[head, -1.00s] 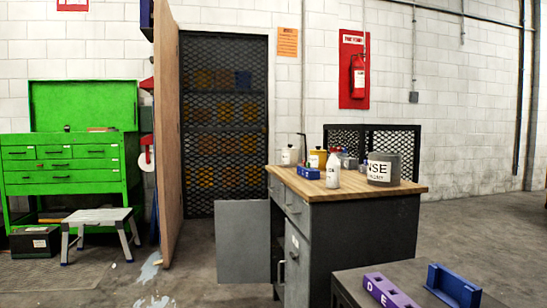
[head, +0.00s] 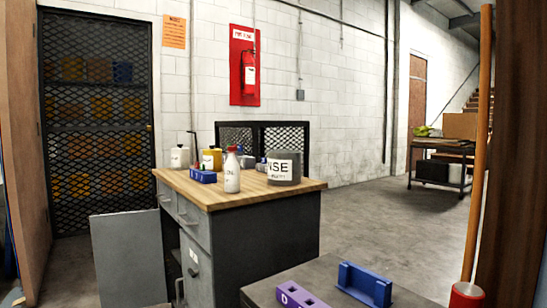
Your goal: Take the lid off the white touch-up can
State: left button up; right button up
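A small white can (head: 180,157) with dark marking stands at the back left of the wood-topped bench (head: 215,190). It looks like the touch-up can, but its label is too small to read. I cannot make out its lid clearly. A white bottle (head: 232,172) with a red tip stands nearer the front, and a yellow can (head: 208,158) is to the right of the white can. Neither of my grippers is in view.
A grey rinse bucket (head: 284,168) and a blue block (head: 203,177) share the bench. A grey cabinet door (head: 130,260) hangs open at its left. A nearer dark table (head: 325,276) holds a blue holder (head: 364,283) and a purple block (head: 298,296).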

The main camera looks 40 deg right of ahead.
aim_at(180, 158)
jog(key=i+j+z, duration=0.3)
jog(key=z, duration=0.2)
jog(key=i+j+z, duration=0.25)
jog(key=j+z, duration=0.2)
jog(key=i+j, duration=0.15)
jog(key=j, duration=0.2)
jog(key=i+j, duration=0.15)
jog(key=j, duration=0.2)
jog(key=z, duration=0.05)
